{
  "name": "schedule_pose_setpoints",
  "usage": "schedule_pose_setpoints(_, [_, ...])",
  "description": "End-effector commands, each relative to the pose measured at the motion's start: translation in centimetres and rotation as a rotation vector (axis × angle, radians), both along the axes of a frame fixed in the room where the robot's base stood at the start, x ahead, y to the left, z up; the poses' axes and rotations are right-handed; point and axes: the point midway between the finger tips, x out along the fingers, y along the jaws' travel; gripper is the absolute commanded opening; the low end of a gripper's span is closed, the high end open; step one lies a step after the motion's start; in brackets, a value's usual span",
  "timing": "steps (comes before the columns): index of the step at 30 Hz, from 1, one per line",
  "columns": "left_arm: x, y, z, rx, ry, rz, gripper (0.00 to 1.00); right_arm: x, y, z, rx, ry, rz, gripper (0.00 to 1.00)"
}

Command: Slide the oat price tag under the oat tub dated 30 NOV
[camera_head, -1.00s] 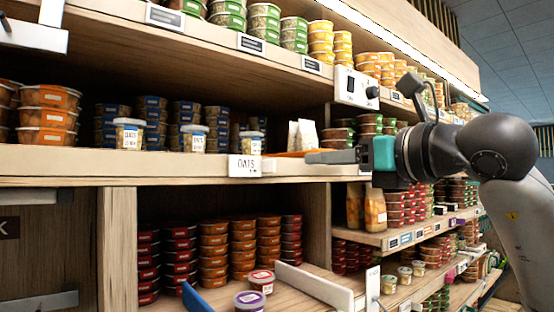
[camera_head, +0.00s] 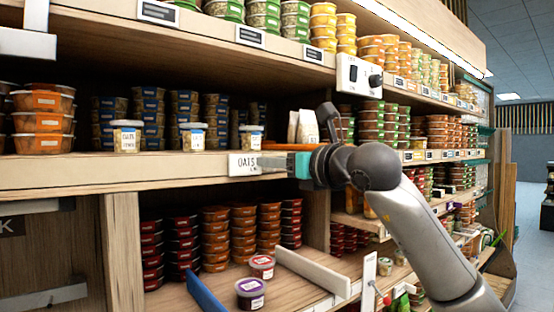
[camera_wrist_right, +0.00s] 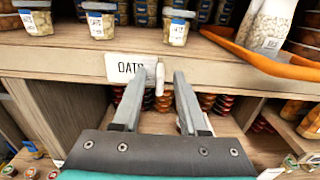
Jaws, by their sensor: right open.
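The oat price tag (camera_head: 243,163), a white card reading OATS, is on the front edge of the middle shelf. In the wrist view the tag (camera_wrist_right: 127,68) has a small white tab (camera_wrist_right: 159,79) at its right end. My right gripper (camera_wrist_right: 160,80) is open, its fingertips on either side of that tab; I cannot tell if they touch it. In the head view the right gripper (camera_head: 265,163) is at the tag's right end. Three oat tubs with white and blue labels stand above: left (camera_head: 126,138), middle (camera_head: 193,138), right (camera_head: 251,138). Their dates are unreadable.
An orange tray (camera_wrist_right: 262,55) holding a clear bag sits right of the tubs. Stacked dark tubs (camera_head: 148,112) stand behind them. A white box with a knob (camera_head: 359,76) hangs from the upper shelf. Stacked red-lidded tubs (camera_head: 215,235) fill the shelf below.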

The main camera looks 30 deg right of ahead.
Motion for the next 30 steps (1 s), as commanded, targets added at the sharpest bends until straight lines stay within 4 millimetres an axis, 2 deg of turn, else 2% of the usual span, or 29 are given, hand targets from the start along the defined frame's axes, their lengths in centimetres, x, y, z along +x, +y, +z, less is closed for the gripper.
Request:
schedule_pose_setpoints(3, [0.01,0.01,-0.02,0.0,0.0,0.0,0.5,-0.02,0.0,0.0,0.0,0.0,0.0,0.4])
schedule_pose_setpoints(14, [0.04,0.01,-0.02,0.0,-0.001,0.001,0.5,-0.06,-0.01,0.01,0.001,0.0,0.0,0.0])
schedule_pose_setpoints(30, [0.05,0.01,-0.01,0.0,-0.001,0.001,0.5,-0.06,-0.02,0.01,0.001,0.001,0.0,0.0])
